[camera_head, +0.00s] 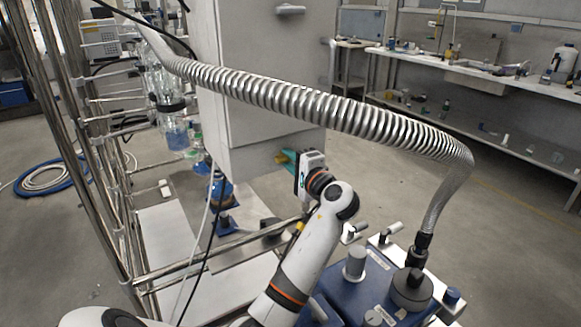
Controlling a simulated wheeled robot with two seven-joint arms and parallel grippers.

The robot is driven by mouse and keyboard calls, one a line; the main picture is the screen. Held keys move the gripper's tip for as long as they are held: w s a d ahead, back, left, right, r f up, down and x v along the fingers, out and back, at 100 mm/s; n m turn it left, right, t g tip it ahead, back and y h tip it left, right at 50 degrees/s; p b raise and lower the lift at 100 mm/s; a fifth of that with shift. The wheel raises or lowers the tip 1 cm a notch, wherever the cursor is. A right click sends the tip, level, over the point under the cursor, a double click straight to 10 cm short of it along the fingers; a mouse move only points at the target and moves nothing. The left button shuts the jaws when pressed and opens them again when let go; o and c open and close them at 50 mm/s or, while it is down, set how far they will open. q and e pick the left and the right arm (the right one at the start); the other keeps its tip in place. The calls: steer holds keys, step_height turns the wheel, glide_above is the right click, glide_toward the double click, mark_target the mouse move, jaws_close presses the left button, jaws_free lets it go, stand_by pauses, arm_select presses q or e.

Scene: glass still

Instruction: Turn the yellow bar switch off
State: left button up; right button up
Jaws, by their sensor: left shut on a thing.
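The yellow bar switch (281,158) is a small yellow piece on the lower side face of the grey cabinet (252,130). Most of it is hidden by my fingers. My left gripper (288,156), with teal fingers, comes up from below and reaches the cabinet face there. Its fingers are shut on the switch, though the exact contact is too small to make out. The switch's angle cannot be told. My right gripper is not in view.
A ribbed metal hose (300,102) arches above my left gripper, down to a blue pump unit (352,285) at the lower right. A metal pipe frame (75,120) with glassware (172,115) stands left. Open floor (480,225) lies to the right.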

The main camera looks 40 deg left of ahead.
arm_select(q)
steer(key=shift+f+n, duration=0.15)
steer(key=shift+n, duration=0.25)
steer(key=o, duration=0.8)
steer(key=shift+d, duration=0.1)
steer(key=b+v, duration=0.2)
steer(key=v, duration=1)
